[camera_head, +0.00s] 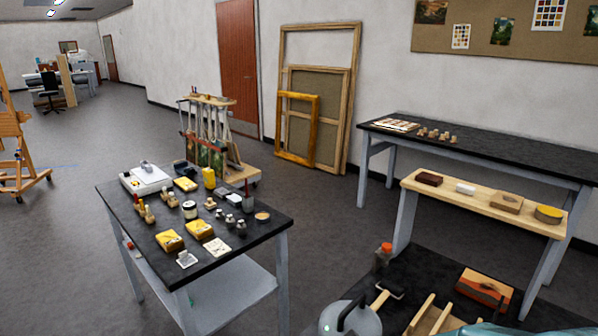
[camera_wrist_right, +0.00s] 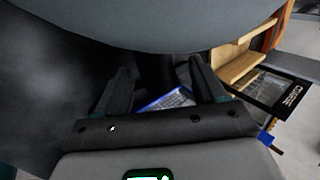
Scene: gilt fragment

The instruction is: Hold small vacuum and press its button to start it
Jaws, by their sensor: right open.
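A pale grey rounded body (camera_head: 345,320) with a black curved handle is cut off by the bottom edge of the head view. It may be the small vacuum, but I cannot tell for sure, and no button can be made out. My right gripper (camera_wrist_right: 164,88) shows in the right wrist view with its two dark fingers apart. Nothing is clearly held between them. A large smooth grey rounded surface (camera_wrist_right: 150,22) fills the top of that view, close beyond the fingers; I cannot tell what it belongs to. My left gripper is not in view.
A black-topped table (camera_head: 118,205) at left carries yellow blocks, jars and small tools. A low dark surface (camera_head: 435,270) at lower right holds a brush and an orange-brown box (camera_head: 484,293). A wooden shelf (camera_head: 475,198) stands behind it. The grey floor at left is open.

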